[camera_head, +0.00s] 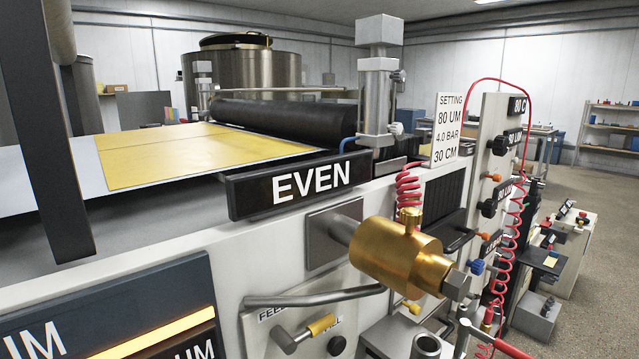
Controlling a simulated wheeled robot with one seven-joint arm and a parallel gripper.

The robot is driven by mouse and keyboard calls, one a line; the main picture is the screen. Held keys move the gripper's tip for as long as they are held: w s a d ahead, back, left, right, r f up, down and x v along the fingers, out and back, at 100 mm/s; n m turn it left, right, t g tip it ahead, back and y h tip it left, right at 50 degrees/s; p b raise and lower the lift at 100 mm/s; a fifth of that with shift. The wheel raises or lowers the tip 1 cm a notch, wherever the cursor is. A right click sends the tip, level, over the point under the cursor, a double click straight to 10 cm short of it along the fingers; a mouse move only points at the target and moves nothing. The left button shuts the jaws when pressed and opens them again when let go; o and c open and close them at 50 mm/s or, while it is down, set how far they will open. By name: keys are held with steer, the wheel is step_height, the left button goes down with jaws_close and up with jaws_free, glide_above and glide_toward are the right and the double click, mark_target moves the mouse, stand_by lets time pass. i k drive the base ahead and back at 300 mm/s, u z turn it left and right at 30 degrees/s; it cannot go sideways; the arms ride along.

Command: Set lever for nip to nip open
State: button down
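No lever with a readable nip label shows in the camera_head view. A short lever with a brass grip (320,325) sticks out at the bottom centre, tilted up to the right. The plate behind it (272,312) starts with "FEE"; a grey bar (315,297) partly covers its text. I cannot tell whether this is the nip lever or how it is set. The black roller (285,114) lies across the machine behind the yellow sheet (200,158). My gripper is not in view.
A brass cylinder (393,255) juts out from the machine front below the EVEN sign (312,184). On the right are a panel with black knobs (505,142), a coiled red hose (513,225) and a setting card (447,129). Open floor (600,200) lies farther right.

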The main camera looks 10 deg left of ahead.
mark_target(470, 297)
steer(key=u, duration=0.05)
steer(key=k, duration=0.65)
steer(key=z, duration=0.55)
steer(key=i, duration=1.4)
steer(key=u, duration=0.5)
